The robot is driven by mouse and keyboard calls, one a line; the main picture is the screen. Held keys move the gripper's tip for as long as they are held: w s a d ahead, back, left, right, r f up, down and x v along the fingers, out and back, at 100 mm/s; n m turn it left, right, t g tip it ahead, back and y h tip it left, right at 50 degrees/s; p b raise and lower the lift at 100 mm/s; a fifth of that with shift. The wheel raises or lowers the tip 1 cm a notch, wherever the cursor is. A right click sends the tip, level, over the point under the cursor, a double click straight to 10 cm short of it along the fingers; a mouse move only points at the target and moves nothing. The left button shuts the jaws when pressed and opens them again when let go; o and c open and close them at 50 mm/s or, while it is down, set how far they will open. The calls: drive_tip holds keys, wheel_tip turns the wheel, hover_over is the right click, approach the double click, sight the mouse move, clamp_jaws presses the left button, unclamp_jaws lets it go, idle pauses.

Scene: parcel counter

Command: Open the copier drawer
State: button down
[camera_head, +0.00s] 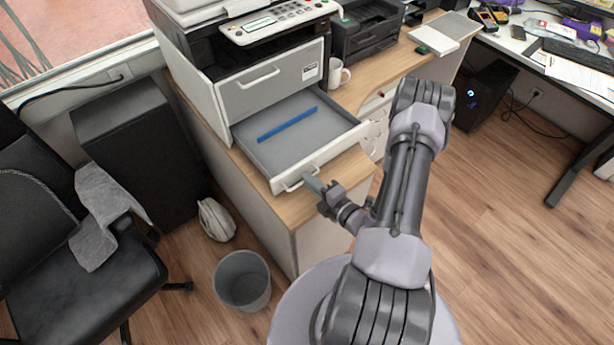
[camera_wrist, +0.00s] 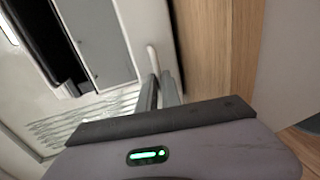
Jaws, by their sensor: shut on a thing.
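The copier (camera_head: 255,60) stands on a wooden counter, with its lower drawer (camera_head: 285,125) pulled well out. The drawer's grey inside shows, with a blue strip (camera_head: 287,124) lying in it. The drawer's front has a white handle (camera_head: 290,186). My gripper (camera_head: 314,184) is at the right part of this handle, shut on it. In the wrist view the fingers (camera_wrist: 158,92) meet at the pale handle bar (camera_wrist: 152,60). The exact contact between fingers and handle is partly hidden.
The upper copier drawer (camera_head: 262,85) is shut. A white mug (camera_head: 338,74) and a black printer (camera_head: 366,28) stand on the counter (camera_head: 400,62) to the right. A grey bin (camera_head: 242,281) and a black chair (camera_head: 75,240) are on the floor at the left.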

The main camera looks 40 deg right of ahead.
drive_tip(key=shift+s, duration=0.1)
drive_tip(key=c, duration=1.5)
unclamp_jaws()
drive_tip(key=shift+c, duration=0.2)
